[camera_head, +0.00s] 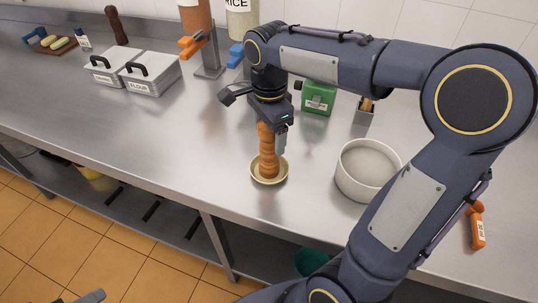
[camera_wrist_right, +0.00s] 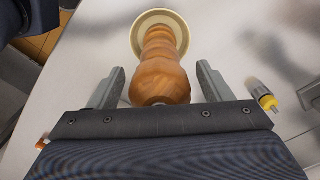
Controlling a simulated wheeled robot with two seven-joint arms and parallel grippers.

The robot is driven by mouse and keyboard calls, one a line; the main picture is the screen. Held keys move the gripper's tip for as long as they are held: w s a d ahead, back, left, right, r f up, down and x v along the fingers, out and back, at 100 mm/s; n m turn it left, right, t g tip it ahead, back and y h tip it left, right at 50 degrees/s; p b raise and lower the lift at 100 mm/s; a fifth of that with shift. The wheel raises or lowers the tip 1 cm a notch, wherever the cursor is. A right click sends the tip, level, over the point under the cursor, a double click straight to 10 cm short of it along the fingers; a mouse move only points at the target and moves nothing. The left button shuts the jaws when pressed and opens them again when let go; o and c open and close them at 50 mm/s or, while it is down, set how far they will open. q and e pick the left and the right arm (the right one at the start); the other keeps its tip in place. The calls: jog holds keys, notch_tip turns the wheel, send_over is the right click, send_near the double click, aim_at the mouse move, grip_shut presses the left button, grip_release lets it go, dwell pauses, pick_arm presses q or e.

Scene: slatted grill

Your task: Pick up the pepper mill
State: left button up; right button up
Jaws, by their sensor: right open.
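A turned wooden pepper mill (camera_head: 268,158) stands upright in a shallow cream dish on the steel counter. My right gripper (camera_head: 270,139) is above it, pointing down, with its fingers open on either side of the mill's upper part. In the right wrist view, the mill (camera_wrist_right: 162,78) stands between the two fingers (camera_wrist_right: 161,76), with a visible gap on each side. The cream dish (camera_head: 255,178) surrounds the mill's foot. Only a grey tip of what looks like my left gripper (camera_head: 90,297) shows at the bottom left edge; its jaws cannot be made out.
A white round bowl (camera_head: 347,186) stands just right of the mill. Behind are a green box (camera_head: 318,98) and a small holder (camera_head: 363,115). Lidded containers (camera_head: 150,76) and a dark brown mill-shaped object (camera_head: 117,28) stand at the back left. The counter left of the dish is clear.

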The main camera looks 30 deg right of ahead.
grip_shut()
dwell(0.4)
jog(key=shift+r, duration=0.2)
